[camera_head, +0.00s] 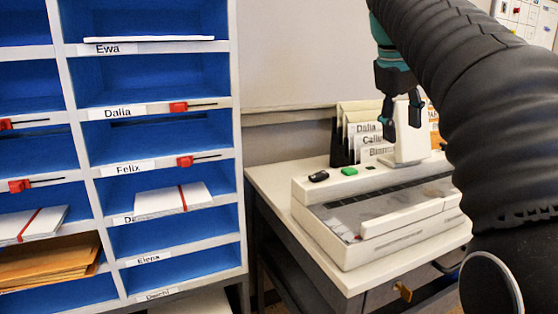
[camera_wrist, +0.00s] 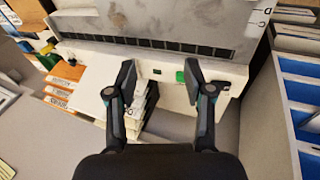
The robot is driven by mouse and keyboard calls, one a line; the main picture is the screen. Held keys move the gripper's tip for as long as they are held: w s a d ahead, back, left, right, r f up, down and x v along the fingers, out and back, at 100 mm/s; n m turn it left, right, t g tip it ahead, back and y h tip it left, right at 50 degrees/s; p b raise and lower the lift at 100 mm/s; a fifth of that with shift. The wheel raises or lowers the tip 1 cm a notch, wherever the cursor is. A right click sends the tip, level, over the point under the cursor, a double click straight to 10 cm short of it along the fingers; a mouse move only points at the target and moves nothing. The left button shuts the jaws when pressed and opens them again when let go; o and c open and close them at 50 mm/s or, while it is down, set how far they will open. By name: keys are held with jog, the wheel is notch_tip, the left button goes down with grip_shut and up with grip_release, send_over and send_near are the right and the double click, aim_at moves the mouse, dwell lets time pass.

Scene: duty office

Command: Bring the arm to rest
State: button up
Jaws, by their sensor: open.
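My arm (camera_head: 495,110) comes in from the right of the head view, with a black ribbed sleeve. My gripper (camera_head: 402,115) points down above the white desk machine (camera_head: 335,240). In the wrist view my gripper (camera_wrist: 158,82) has its two dark fingers spread wide, with nothing held between them. The machine's white edge (camera_wrist: 220,72) and green button (camera_wrist: 180,76) show beyond the fingertips. Whether the fingers touch the machine cannot be told.
A blue pigeonhole shelf (camera_head: 235,130) with name labels, red clips and envelopes stands at left. The machine rests on a pale side table (camera_head: 270,180). A file holder (camera_head: 345,135) with labelled dividers stands behind it.

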jog(key=s+a+f+m+y, duration=0.1)
jog(key=s+a+f, duration=0.1)
jog(key=s+f, duration=0.5)
jog(key=s+a+f+m+t+y, duration=0.1)
jog(key=s+a+f+m, duration=0.1)
jog(key=s+f, duration=0.5)
jog(key=s+a+f+m+t+y, duration=0.1)
jog(key=s+a+f, duration=0.2)
jog(key=s+f, duration=0.5)
notch_tip(320, 180, down, 9)
jog(key=shift+f, duration=0.1)
